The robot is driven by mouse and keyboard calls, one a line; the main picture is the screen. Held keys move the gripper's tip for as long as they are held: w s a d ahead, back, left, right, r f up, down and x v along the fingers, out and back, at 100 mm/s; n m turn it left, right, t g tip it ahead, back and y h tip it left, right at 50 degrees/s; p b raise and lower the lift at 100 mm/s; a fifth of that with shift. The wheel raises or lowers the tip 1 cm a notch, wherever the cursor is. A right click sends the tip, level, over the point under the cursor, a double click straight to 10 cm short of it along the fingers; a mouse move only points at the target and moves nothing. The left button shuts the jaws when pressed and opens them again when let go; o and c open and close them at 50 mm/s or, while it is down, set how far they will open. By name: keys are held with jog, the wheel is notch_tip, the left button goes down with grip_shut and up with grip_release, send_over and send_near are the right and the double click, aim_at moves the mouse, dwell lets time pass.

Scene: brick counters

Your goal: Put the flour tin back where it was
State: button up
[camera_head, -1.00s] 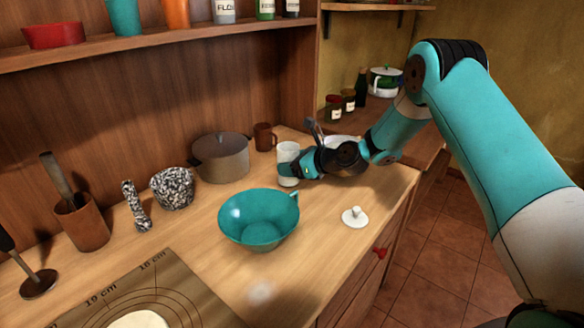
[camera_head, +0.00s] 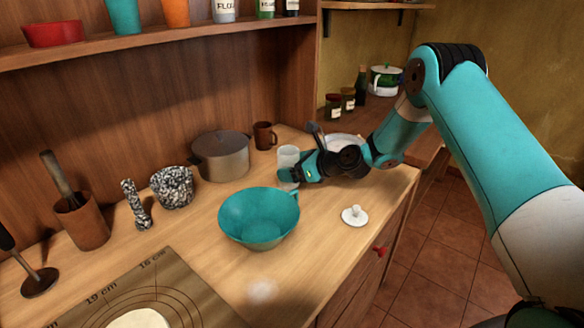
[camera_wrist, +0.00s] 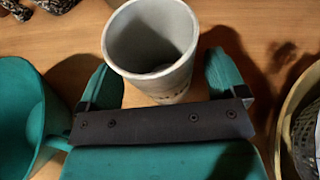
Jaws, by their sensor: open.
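A tin labelled with the letters "FLOU" (camera_head: 224,10) stands on the upper shelf, its top cut off by the picture edge. A pale grey-white, open-topped container (camera_head: 288,155) stands upright on the counter right of the pot; it also shows in the wrist view (camera_wrist: 150,40), with small dark marks low on its side. I cannot read a label on it. My gripper (camera_head: 291,175) is low at this container. In the wrist view my gripper (camera_wrist: 164,80) is open, with one teal finger on each side of the container. The container's inside looks empty.
A teal bowl (camera_head: 258,220) stands close in front of the gripper. A grey pot (camera_head: 221,157) and a brown mug (camera_head: 264,136) stand behind. A white knobbed lid (camera_head: 354,215) lies on the counter at right, near the edge. A pale bowl (camera_head: 344,141) is behind my wrist.

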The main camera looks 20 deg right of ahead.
jog(key=b+v, duration=0.1)
jog(key=v, duration=1)
jog(key=s+a+r+n+g, duration=0.6)
jog(key=s+a+r+n, duration=0.3)
jog(key=s+a+n, duration=0.55)
jog(key=s+d+r+n+g+h, duration=0.1)
jog(key=s+n+g+h, duration=0.1)
jog(key=s+n, duration=0.8)
jog(key=s+d+r+n+g+h, duration=0.1)
jog(key=s+r+n+g+h, duration=0.1)
jog(key=s+n, duration=0.8)
jog(key=shift+s+h, duration=0.25)
jog(key=shift+h, duration=0.25)
jog(key=shift+d+r, duration=0.1)
jog(key=shift+r, duration=0.1)
